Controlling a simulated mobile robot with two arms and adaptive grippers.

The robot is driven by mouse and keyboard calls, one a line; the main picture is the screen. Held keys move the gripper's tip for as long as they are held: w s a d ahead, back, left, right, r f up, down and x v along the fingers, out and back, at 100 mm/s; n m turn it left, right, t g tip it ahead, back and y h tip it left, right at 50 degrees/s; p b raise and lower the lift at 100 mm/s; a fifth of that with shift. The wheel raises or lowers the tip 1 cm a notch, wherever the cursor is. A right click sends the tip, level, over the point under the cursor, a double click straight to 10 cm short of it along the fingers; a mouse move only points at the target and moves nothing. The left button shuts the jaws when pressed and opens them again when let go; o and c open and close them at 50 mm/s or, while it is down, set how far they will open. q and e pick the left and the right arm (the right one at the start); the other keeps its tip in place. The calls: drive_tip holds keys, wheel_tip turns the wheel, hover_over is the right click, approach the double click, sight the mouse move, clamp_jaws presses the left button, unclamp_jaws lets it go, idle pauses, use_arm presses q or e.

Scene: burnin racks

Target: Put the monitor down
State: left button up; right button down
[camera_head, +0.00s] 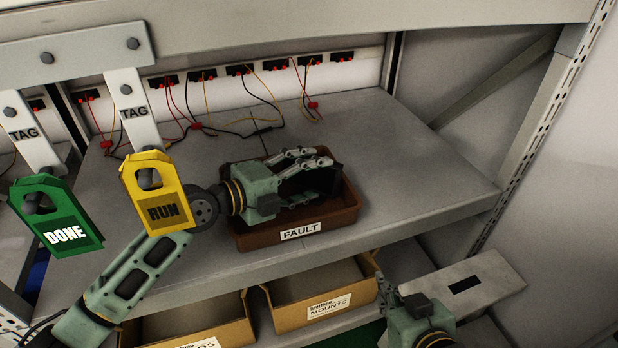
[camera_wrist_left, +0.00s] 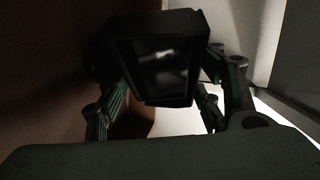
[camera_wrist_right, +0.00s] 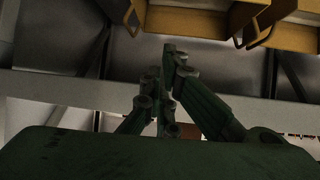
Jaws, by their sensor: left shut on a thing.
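The monitor (camera_wrist_left: 155,60) is a dark box with a glossy face, held between the fingers of my left gripper (camera_wrist_left: 165,100). In the head view my left gripper (camera_head: 305,180) reaches into the brown bin labelled FAULT (camera_head: 300,231), and the monitor (camera_head: 300,185) shows only as a dark shape between its fingers. I cannot tell whether the monitor touches the bin floor. My right gripper (camera_head: 385,295) is low at the front, below the shelf edge and beside a cardboard box. In the right wrist view its fingers (camera_wrist_right: 165,90) are close together with nothing visible between them.
The FAULT bin stands on a grey shelf (camera_head: 420,170) with free room to its right. Wires (camera_head: 250,100) hang at the back. A yellow RUN tag (camera_head: 155,190) and green DONE tag (camera_head: 57,212) hang at left. MOUNTS boxes (camera_head: 325,300) sit below.

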drive_tip(key=shift+w+a+r, duration=0.1)
drive_tip(key=shift+w+r, duration=0.1)
drive_tip(key=shift+r, duration=0.05)
use_arm(q)
drive_tip(key=o, duration=1.4)
use_arm(e)
drive_tip(key=shift+w+a+r+t, duration=0.15)
drive_tip(key=shift+w+r+t, duration=0.1)
drive_tip(key=shift+r+t, duration=0.2)
use_arm(q)
drive_tip(key=shift+a+r, duration=0.1)
drive_tip(key=v, duration=0.6)
drive_tip(key=shift+s+a+r, duration=0.1)
drive_tip(key=shift+s+a, duration=0.35)
drive_tip(key=shift+a, duration=0.05)
use_arm(e)
drive_tip(key=shift+s+d+f+g, duration=0.3)
drive_tip(key=shift+s+f+g, duration=0.25)
drive_tip(key=shift+f, duration=0.25)
